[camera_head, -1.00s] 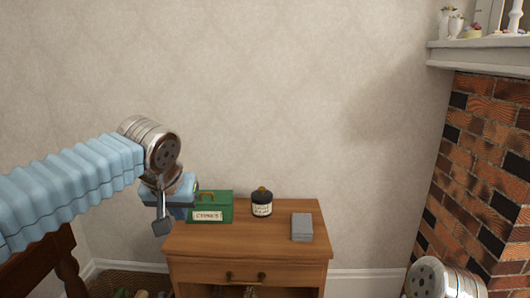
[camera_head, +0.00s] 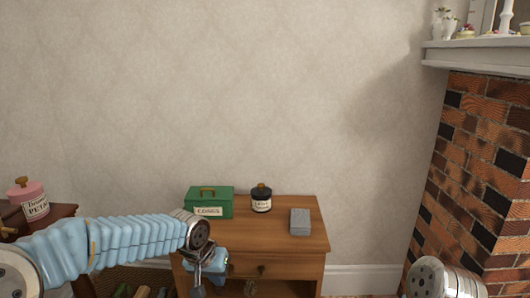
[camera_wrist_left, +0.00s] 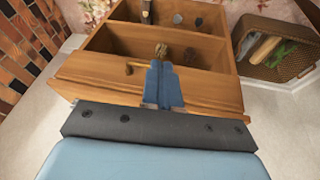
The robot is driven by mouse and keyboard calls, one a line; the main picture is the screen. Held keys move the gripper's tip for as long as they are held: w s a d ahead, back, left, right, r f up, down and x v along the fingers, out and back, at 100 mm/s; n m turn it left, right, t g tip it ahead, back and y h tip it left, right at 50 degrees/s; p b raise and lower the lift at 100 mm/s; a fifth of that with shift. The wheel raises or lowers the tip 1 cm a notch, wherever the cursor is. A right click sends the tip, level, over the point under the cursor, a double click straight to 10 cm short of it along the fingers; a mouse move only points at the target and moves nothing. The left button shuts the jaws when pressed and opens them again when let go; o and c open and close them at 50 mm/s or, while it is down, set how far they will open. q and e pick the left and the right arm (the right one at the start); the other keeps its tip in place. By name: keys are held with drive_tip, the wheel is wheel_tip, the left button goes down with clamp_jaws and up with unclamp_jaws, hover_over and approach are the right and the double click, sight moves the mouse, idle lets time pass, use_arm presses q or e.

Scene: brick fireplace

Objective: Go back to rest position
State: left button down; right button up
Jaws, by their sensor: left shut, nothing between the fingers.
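My left gripper (camera_head: 198,290) hangs at the lower middle of the head view, in front of the small wooden cabinet. Its blue fingers (camera_wrist_left: 163,85) show in the left wrist view, shut together with nothing between them, pointing toward the cabinet front (camera_wrist_left: 215,95). My left arm comes in low from the left. At the lower right of the head view only a rounded metal part of my right arm shows; the right gripper is out of view.
A pink jar (camera_head: 29,199) stands on a dark table at left. A brick fireplace (camera_head: 475,170) borders the right. A basket (camera_wrist_left: 275,50) lies beside the cabinet.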

use_arm(q)
drive_tip(key=s+d+f+g+h, duration=0.15)
drive_tip(key=s+f, duration=0.25)
drive_tip(key=f, duration=1)
drive_tip(key=s+f+n+g, duration=0.1)
drive_tip(key=s+f+n, duration=0.2)
drive_tip(key=s+f, duration=1.6)
drive_tip(key=shift+s+a+h, duration=0.2)
drive_tip(key=shift+s+h, duration=0.05)
drive_tip(key=shift+h, duration=0.1)
drive_tip(key=shift+g, duration=0.25)
